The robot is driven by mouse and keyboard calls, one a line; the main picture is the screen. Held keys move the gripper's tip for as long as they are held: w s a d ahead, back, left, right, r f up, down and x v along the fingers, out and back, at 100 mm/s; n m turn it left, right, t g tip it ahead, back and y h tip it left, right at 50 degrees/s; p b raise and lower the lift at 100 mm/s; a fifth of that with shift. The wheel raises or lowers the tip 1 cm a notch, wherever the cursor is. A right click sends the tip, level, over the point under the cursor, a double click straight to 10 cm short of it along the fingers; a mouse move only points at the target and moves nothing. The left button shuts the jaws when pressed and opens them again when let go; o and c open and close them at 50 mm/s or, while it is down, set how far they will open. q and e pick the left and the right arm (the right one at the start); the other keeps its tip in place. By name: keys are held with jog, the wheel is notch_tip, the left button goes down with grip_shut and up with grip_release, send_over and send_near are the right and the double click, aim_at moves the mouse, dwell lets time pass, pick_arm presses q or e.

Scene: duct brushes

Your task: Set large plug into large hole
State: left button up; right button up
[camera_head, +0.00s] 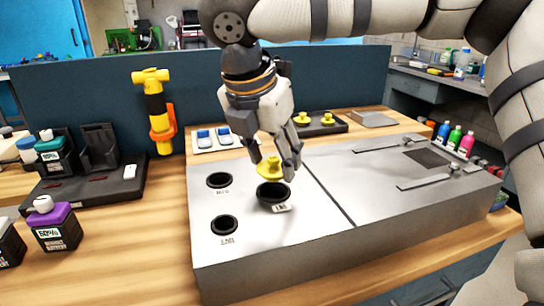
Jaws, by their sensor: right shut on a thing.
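My right gripper (275,164) comes down from above over the metal box (312,225). It is shut on a yellow plug (269,169), taken to be the large plug. The plug is just above the large hole (272,195), the widest of the round dark holes; a small gap seems to show between them. A small label sits at the hole's front edge. Two smaller holes (218,180) lie to the left on the same top. My left gripper is not in view.
Two yellow plugs (303,119) stand in a dark tray (338,126) behind the box. A white tray with blue pieces (203,136) is beside it. Bottles (57,230) are at the left.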

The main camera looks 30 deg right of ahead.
dwell(0.4)
jog(key=o, duration=0.5)
jog(key=shift+c, duration=0.2)
jog(key=v, duration=1.1)
